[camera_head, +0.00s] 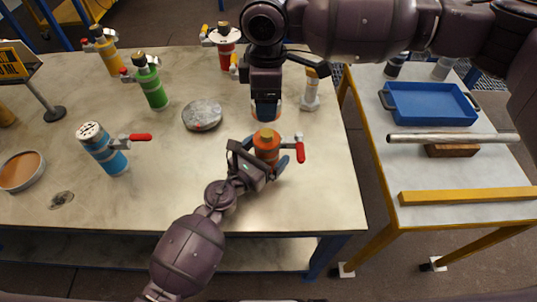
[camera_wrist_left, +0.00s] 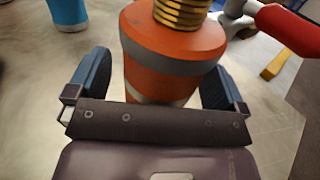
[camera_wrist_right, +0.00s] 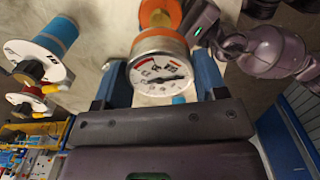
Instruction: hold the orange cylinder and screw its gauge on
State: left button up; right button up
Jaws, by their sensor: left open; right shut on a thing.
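The orange cylinder (camera_head: 267,146) stands upright near the right side of the table, its red-handled valve (camera_head: 300,148) pointing right. In the left wrist view the cylinder (camera_wrist_left: 165,62) shows a bare brass threaded neck (camera_wrist_left: 182,12). My left gripper (camera_head: 261,162) is open, its blue fingers on either side of the cylinder with a visible gap. My right gripper (camera_head: 266,108) is just behind and above the cylinder, shut on the round white-faced gauge (camera_wrist_right: 160,70). In the right wrist view the orange cylinder (camera_wrist_right: 172,10) appears beyond the gauge. The gauge is mostly hidden in the head view.
A blue cylinder (camera_head: 108,160), a green one (camera_head: 154,93), a yellow one (camera_head: 110,60) and a red one (camera_head: 226,55) stand on the table. A grey disc (camera_head: 202,115) lies left of the grippers. A side table holds a blue tray (camera_head: 430,105) and a metal pipe (camera_head: 450,138).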

pick_arm(q)
jog(key=c, duration=1.4)
jog(key=shift+o, duration=0.2)
pick_arm(e)
send_over(267, 132)
jog(key=shift+f, duration=2.5)
jog(key=shift+f, duration=0.1)
jog(key=shift+f, duration=0.8)
jog(key=shift+f, duration=0.6)
